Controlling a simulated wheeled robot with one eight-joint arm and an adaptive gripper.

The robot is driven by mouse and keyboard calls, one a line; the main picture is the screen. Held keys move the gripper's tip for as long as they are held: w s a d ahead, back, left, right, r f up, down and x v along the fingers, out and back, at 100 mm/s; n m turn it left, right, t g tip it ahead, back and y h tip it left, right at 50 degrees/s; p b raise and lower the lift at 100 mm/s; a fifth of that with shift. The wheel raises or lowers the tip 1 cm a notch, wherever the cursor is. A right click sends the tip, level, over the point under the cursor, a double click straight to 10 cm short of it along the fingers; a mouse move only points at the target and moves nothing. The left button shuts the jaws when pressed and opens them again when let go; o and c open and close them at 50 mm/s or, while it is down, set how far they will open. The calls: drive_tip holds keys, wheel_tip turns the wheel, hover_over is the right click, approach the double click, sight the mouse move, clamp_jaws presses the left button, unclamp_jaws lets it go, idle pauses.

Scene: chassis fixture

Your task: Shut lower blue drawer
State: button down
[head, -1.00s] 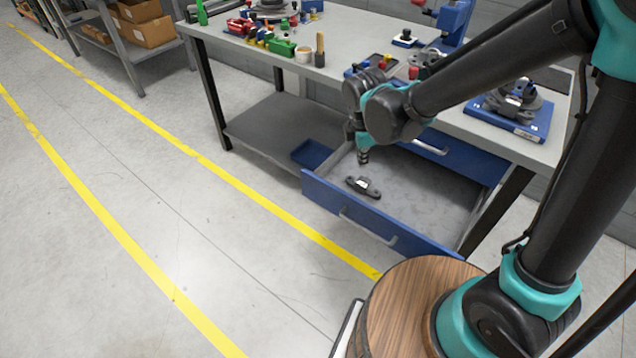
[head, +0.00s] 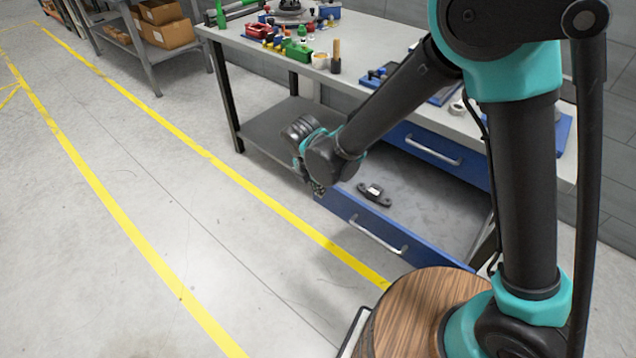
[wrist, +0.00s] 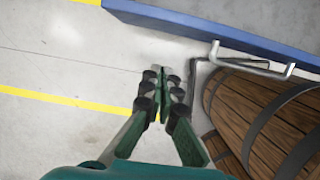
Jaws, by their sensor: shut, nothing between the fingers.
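The lower blue drawer (head: 345,209) is pulled out below the workbench in the head view. A dark metal part (head: 374,194) lies inside it. The drawer's blue front (wrist: 190,22) and its metal handle (wrist: 252,66) cross the top of the wrist view. My gripper (head: 318,189) is at the front's left end in the head view; my arm partly hides that end. In the wrist view my gripper (wrist: 160,92) is shut and empty, pointing down over the floor, outside the drawer front. I cannot tell whether it touches the front.
The upper blue drawer (head: 433,150) is shut. The workbench top (head: 370,42) holds several small parts. A wooden barrel (wrist: 245,105) stands to the right in the wrist view, close to the handle. Open floor with yellow lines (head: 215,160) lies to the left.

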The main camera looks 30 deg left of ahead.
sight(327, 191)
drive_tip(key=w+d+f, duration=0.1)
drive_tip(key=w+f, duration=0.3)
drive_tip(key=w, duration=0.1)
idle(0.5)
drive_tip(key=w+d, duration=0.2)
drive_tip(key=w, duration=0.8)
drive_tip(key=w+d, duration=0.2)
drive_tip(key=w, duration=0.9)
drive_tip(key=shift+w+d, duration=0.2)
drive_tip(key=shift+w, duration=0.1)
